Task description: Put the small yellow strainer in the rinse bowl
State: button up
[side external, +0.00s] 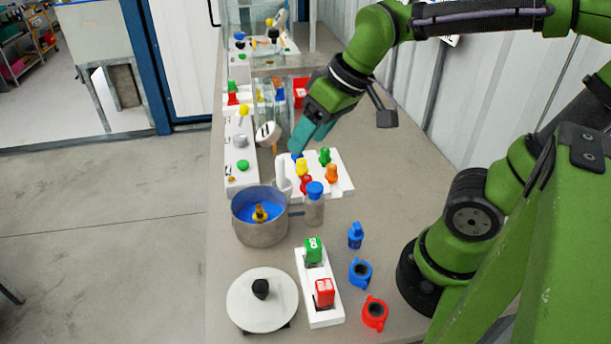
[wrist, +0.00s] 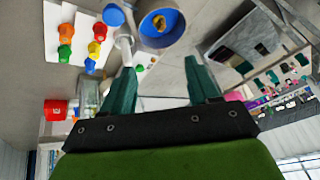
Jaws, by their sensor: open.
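The metal bowl (side external: 240,227) with a blue inside stands left of the white tray, with a dark yellow piece (side external: 261,212) in it. The bowl (wrist: 145,33) and the piece (wrist: 159,22) also show at the top of the wrist view. A small yellow piece (side external: 302,167) stands on the tray among blue, green, orange and red ones; it also shows in the wrist view (wrist: 94,46). I cannot tell which yellow piece is the strainer. My gripper (side external: 298,146) is above the tray's far edge. Its fingers (wrist: 161,80) are apart with nothing held between them.
The white tray (side external: 338,185) lies mid-bench. A blue-capped bottle (side external: 314,208) stands between it and the bowl. A white lid (side external: 262,312), a block with green and red pieces (side external: 318,290), and blue and red rings (side external: 375,314) lie nearer. White equipment (side external: 238,165) lines the left bench edge.

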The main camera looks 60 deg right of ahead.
jog(key=s+m, duration=0.1)
jog(key=s+m+t, duration=0.2)
jog(key=s, duration=0.1)
jog(key=shift+d+r, duration=0.3)
jog(key=shift+d, duration=0.1)
